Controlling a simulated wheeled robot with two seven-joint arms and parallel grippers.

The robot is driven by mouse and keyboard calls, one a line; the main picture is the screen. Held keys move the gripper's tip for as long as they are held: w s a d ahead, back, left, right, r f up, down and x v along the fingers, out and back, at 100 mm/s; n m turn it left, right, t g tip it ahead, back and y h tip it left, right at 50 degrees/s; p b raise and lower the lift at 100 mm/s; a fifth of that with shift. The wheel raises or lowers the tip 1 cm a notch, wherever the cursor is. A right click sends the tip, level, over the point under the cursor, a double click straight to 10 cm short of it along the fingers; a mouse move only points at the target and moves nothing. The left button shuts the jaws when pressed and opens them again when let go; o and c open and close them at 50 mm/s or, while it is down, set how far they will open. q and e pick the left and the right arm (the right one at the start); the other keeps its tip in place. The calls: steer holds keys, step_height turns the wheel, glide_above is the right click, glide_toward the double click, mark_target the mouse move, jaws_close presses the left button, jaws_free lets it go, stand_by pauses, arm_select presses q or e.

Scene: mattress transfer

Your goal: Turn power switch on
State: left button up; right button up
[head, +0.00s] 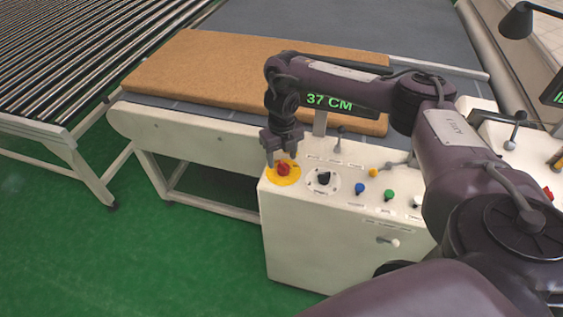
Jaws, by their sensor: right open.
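The white control panel (335,240) stands beside the conveyor. On its top left corner is a red emergency button (283,170) on a yellow disc. Right of it is a black rotary switch (323,179) on a round pale plate, apparently the power switch; its label is too small to read. My right gripper (283,157) is open and empty, pointing down over the yellow disc, with its fingertips close to the red button. I cannot tell if they touch it. The left gripper is not in view.
Blue (360,188), green (389,195) and white (417,202) buttons and an orange knob (373,173) line the panel. A display (330,102) reads 37 CM. A brown mattress (200,70) lies on the conveyor. A roller table (80,50) stands left; green floor (140,260) is clear.

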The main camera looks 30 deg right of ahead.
steer(key=shift+f+p, duration=0.3)
steer(key=shift+f, duration=1.05)
steer(key=c, duration=1)
steer(key=shift+o, duration=0.2)
